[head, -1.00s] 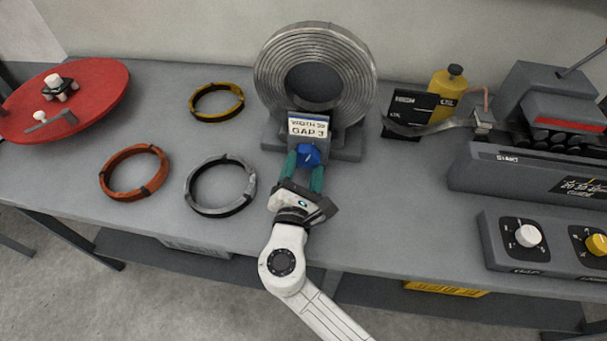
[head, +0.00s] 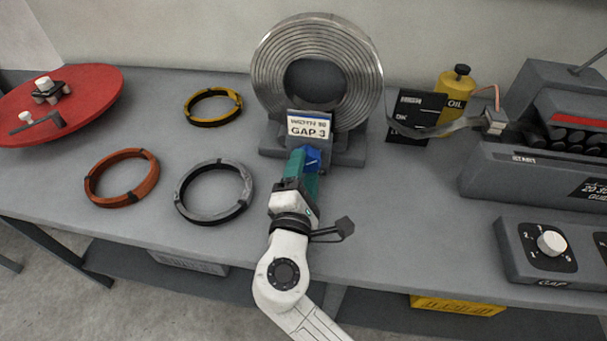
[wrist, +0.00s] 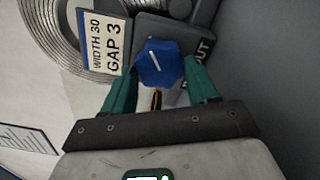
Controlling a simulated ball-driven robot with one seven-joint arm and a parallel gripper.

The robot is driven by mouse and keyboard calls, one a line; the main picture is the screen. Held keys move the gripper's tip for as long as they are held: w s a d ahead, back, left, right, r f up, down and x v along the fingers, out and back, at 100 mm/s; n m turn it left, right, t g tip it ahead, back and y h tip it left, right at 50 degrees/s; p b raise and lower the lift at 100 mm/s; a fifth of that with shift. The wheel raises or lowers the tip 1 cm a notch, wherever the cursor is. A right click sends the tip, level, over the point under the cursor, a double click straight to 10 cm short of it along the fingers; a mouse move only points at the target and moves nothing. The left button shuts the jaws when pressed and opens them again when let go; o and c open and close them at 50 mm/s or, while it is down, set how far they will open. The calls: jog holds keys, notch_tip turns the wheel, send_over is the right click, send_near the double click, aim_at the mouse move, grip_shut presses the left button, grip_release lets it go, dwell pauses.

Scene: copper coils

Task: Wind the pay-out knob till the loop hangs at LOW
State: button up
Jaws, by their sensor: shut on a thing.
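The blue pay-out knob (head: 311,160) sits low on the front of the coil stand, under the GAP 3 card. My gripper (head: 303,168) is shut on it. In the wrist view the green fingers (wrist: 160,78) flank the knob (wrist: 158,64), whose white pointer line is visible; lettering ending in "OUT" is partly hidden beside it. The steel strip loop (head: 432,132) sags between the coil (head: 265,75) and the machine on the right. It crosses the black level card (head: 420,104) just below the OK mark. No LOW mark is readable.
A yellow oil can (head: 455,92) stands behind the strip. The machine (head: 535,165) and a dial box (head: 512,262) fill the right side. Yellow (head: 213,122), orange (head: 122,178) and grey (head: 213,191) rings lie left of my arm, near a red turntable (head: 95,92).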

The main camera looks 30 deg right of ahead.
dwell(0.3)
jog(key=o, duration=1.1)
jog(key=shift+c, duration=0.2)
jog(key=v, duration=1)
jog(key=shift+s+a+b, duration=0.2)
jog(key=shift+s+b, duration=0.1)
jog(key=shift+s, duration=0.05)
